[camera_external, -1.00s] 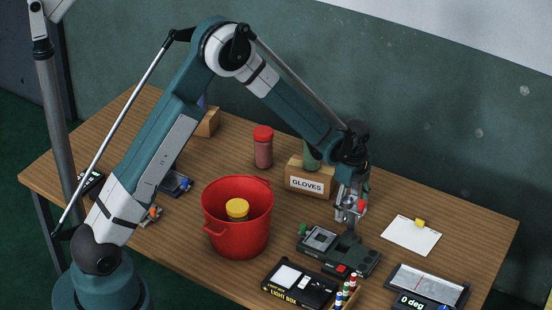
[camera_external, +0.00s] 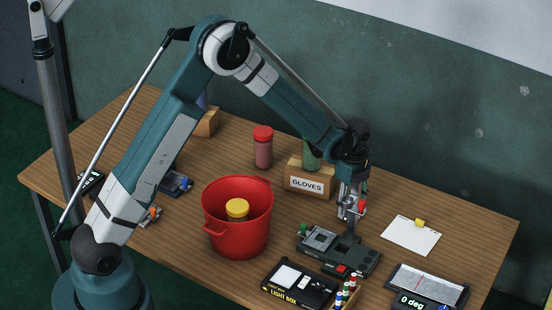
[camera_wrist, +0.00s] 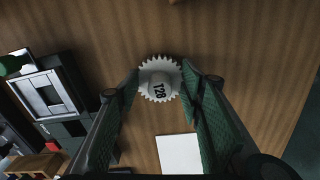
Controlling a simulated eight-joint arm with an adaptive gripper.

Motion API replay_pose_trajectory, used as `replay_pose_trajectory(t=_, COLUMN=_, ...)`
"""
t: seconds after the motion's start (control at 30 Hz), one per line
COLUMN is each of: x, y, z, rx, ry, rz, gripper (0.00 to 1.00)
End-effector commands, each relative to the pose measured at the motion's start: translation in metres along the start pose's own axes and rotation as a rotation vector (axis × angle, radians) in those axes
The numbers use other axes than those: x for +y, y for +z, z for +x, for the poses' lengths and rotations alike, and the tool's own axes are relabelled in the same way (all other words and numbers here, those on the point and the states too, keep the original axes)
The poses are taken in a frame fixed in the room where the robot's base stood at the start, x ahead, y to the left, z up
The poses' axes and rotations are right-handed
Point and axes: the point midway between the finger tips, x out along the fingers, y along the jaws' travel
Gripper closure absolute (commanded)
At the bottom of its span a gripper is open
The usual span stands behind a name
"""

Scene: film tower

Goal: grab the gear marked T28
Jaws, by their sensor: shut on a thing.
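The gear marked T28 (camera_wrist: 160,79) is a pale toothed disc with dark lettering on a lighter hub. It sits between the two fingertips of my gripper (camera_wrist: 160,82) in the wrist view. The green-padded fingers are shut on it from the left and right. In the external view, my gripper (camera_external: 351,217) points down at the table behind the dark device. The gear cannot be made out clearly there.
A dark device (camera_external: 340,255) stands just in front of my gripper. A GLOVES box (camera_external: 308,182) is behind left. A red bucket (camera_external: 238,235) and a light box (camera_external: 298,287) are to the left.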

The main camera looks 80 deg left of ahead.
Motion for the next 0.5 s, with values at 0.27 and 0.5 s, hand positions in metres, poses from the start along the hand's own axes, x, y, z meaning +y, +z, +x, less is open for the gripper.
replay_pose_trajectory(t=0.27, x=0.0, y=0.0, z=-0.032, rx=0.0, ry=0.0, rz=0.0, gripper=0.75)
replay_pose_trajectory(t=0.5, x=0.0, y=0.0, z=-0.067, rx=0.0, ry=0.001, rz=0.0, gripper=0.75)
